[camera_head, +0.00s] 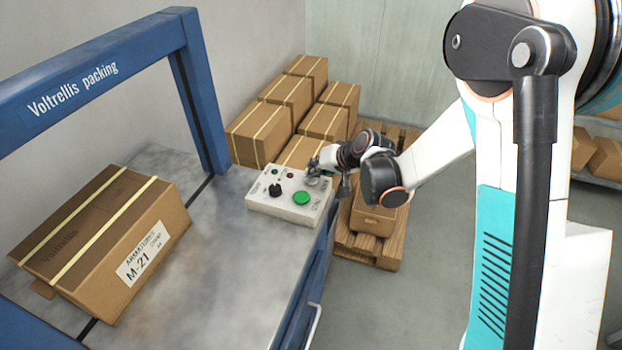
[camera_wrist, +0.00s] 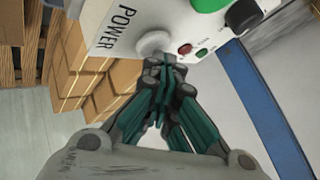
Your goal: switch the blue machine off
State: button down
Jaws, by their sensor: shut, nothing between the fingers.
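The blue machine (camera_head: 205,110) is a blue arch labelled "Voltrellis packing" over a grey metal table. Its pale control box (camera_head: 262,204) sits at the table's right edge, with a black knob, a big green button and small red and green lamps. In the wrist view, a pale round power control (camera_wrist: 153,43) sits beside the word POWER on the box. My gripper (camera_head: 314,176) is at the box's far right corner, and its fingers are shut and empty. In the wrist view the fingertips (camera_wrist: 161,70) are right at the power control; I cannot tell whether they touch it.
A strapped carton (camera_head: 100,235) labelled M-21 lies on the machine table at left. Several cartons (camera_head: 290,95) stand behind the machine, and a wooden pallet (camera_head: 388,250) holds cartons to its right. The grey floor in front of the pallet is clear.

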dwell(0.3)
jog(key=shift+r, duration=0.45)
jog(key=shift+r+p, duration=0.15)
jog(key=shift+p, duration=0.15)
jog(key=shift+r+p, duration=1.85)
jog(key=shift+r, duration=1.05)
